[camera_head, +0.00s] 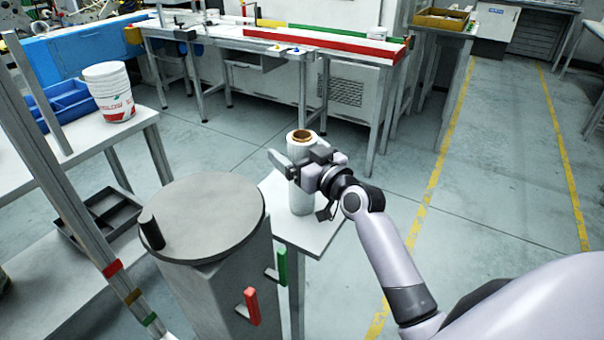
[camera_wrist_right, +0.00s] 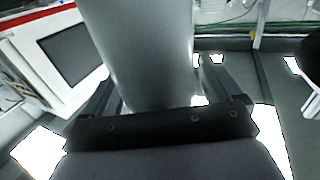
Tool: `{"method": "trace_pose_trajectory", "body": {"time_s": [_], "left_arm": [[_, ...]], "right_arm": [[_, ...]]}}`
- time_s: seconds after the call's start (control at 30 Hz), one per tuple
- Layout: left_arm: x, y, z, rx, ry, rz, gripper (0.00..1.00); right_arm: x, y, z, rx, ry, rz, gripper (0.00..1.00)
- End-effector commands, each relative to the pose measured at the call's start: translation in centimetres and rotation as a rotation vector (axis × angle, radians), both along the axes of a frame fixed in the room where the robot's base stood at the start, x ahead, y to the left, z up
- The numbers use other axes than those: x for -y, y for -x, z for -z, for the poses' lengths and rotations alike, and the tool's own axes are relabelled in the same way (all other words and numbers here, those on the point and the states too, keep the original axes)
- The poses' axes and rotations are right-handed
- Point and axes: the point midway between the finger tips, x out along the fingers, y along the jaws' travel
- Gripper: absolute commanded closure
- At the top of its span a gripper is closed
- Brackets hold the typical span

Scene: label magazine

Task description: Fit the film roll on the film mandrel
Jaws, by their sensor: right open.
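The film roll (camera_head: 301,202) is a tall white cylinder with a brown core at its top. It stands upright on a small white table (camera_head: 325,232). My right gripper (camera_head: 294,160) is at the upper part of the roll, with its jaws open. In the right wrist view the roll (camera_wrist_right: 140,45) lies between the two spread fingers; contact cannot be told. A short dark post (camera_head: 150,229), which looks like the film mandrel, stands near the left edge of a round grey disc (camera_head: 212,215). My left gripper is not in view.
A metal upright (camera_head: 75,205) rises at left. A white bucket (camera_head: 109,95) and blue bins (camera_head: 62,104) stand on the left table. Floor is free on the right.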

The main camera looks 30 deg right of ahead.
Motion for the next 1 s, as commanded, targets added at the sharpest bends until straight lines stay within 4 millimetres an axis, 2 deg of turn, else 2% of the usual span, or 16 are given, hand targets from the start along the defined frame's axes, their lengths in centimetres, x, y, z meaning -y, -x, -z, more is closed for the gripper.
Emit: {"method": "trace_pose_trajectory", "body": {"time_s": [0.1, 0.17, 0.3, 0.37, 0.4, 0.77, 0.87, 1.0], "left_arm": [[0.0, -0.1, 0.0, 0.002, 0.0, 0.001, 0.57], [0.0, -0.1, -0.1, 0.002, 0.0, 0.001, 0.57], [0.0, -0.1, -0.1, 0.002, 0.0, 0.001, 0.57], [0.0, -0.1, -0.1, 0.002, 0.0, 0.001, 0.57], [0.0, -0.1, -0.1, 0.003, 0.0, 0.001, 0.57], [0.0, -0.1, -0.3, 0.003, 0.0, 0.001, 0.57], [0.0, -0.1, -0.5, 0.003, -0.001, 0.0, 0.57], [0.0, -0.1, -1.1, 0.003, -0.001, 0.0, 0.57]], "right_arm": [[0.0, 0.0, 0.0, 0.0, 0.0, 0.0, 0.09], [0.0, 0.0, 0.0, 0.0, -0.001, 0.0, 0.28], [0.0, 0.0, 0.0, 0.0, -0.001, 0.0, 0.74], [0.0, 0.0, 0.0, 0.0, -0.001, 0.0, 0.94], [0.0, 0.0, -0.2, 0.004, -0.001, 0.0, 1.0], [0.0, 0.0, -0.8, 0.005, -0.001, 0.0, 1.0], [0.0, 0.0, -1.9, 0.007, 0.0, -0.001, 1.0], [0.0, 0.0, -4.4, 0.01, 0.0, 0.0, 1.0]]}}
